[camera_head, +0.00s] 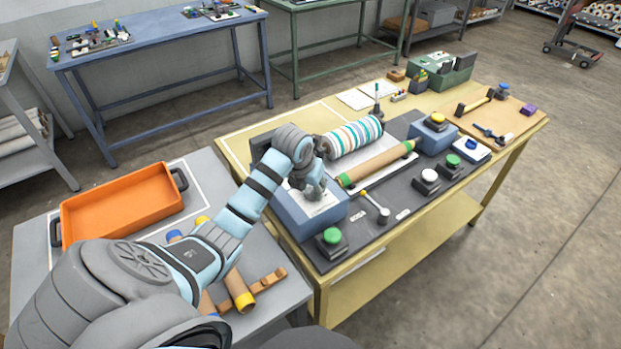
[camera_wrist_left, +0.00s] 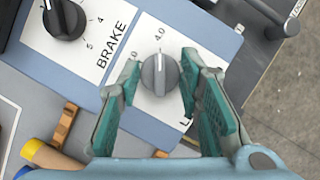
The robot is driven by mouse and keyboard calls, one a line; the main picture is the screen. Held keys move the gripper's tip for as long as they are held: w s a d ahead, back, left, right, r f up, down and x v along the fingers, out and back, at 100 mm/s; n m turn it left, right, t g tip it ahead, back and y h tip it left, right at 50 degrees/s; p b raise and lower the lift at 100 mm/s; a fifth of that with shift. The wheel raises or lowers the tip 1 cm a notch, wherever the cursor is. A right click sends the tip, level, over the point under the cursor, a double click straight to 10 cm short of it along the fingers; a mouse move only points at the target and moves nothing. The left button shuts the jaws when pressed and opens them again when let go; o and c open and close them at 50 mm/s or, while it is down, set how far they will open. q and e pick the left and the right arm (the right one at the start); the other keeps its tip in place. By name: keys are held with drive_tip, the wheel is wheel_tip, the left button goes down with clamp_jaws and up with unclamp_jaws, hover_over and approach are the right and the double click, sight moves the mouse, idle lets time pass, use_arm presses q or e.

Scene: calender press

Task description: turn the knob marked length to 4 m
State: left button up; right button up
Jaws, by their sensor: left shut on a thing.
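The control box (camera_head: 302,222) is blue-grey with a white face plate and stands at the near left end of the dark panel. In the left wrist view a round grey knob (camera_wrist_left: 160,74) sits on it, beside a label whose first letter L shows; the rest is hidden. The knob's white line points up the picture, toward the printed 4.0. My left gripper (camera_head: 317,190) is over the box, its teal fingers (camera_wrist_left: 162,80) on both sides of the knob and shut on it. My right gripper is in neither view.
A green button (camera_head: 332,236) stands near the box's front. A striped roll (camera_head: 352,137) and a brown roll (camera_head: 377,163) lie behind. An orange tray (camera_head: 120,205) is at left.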

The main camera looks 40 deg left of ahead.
sight(306, 204)
use_arm(q)
drive_tip(key=o, duration=1.1)
drive_tip(key=v, duration=0.7)
drive_tip(key=shift+r, duration=0.2)
drive_tip(key=shift+s, duration=0.15)
